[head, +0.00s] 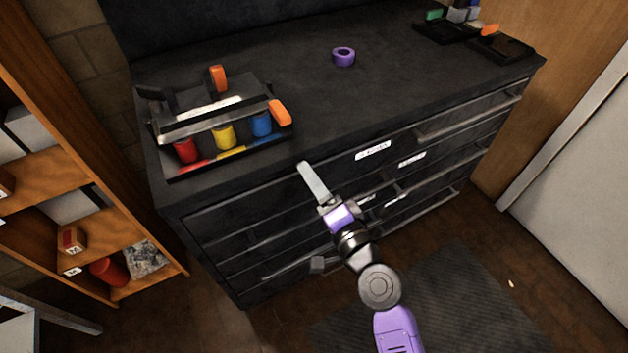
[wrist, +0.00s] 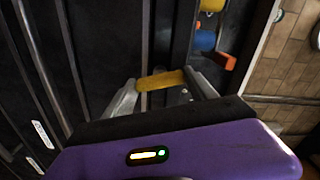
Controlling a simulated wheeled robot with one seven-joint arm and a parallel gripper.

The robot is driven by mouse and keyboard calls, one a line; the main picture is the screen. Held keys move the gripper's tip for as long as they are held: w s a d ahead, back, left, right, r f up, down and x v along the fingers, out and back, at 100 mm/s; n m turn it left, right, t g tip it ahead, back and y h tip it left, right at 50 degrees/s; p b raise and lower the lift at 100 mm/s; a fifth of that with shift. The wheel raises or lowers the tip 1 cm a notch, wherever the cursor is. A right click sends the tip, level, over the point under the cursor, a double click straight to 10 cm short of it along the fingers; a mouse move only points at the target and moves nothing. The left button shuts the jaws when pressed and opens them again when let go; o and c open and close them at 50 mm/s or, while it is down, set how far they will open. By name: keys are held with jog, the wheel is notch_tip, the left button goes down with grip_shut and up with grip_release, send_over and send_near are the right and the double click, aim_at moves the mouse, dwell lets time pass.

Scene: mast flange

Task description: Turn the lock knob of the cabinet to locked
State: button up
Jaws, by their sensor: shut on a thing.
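The cabinet (head: 330,110) is a long black drawer unit with a dark top. My gripper (head: 305,168) is at its front face, just below the top edge and left of the middle. In the wrist view my gripper (wrist: 163,86) is shut on a yellow bar-shaped lock knob (wrist: 160,79), with one pale finger at each end of it. The bar lies nearly level across that picture, its right end slightly higher. In the head view the knob is hidden by my gripper. I see no lock marks, so its lock state cannot be told.
A black caddy (head: 165,125) with red, yellow and blue cups stands on the cabinet's left end, close to my gripper. A purple ring (head: 343,57) lies farther back. Bar handles cross the drawer fronts. A wooden shelf (head: 95,215) is at the left. A mat (head: 450,305) lies on the floor.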

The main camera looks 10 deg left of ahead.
jog(key=shift+m+p, duration=0.35)
jog(key=shift+m, duration=1.35)
jog(key=shift+f, duration=0.1)
jog(key=o, duration=1.4)
jog(key=shift+c, duration=0.2)
jog(key=shift+s, duration=0.15)
jog(key=b+v, duration=0.1)
jog(key=v, duration=0.6)
jog(key=shift+s+d, duration=0.25)
jog(key=shift+w, duration=0.1)
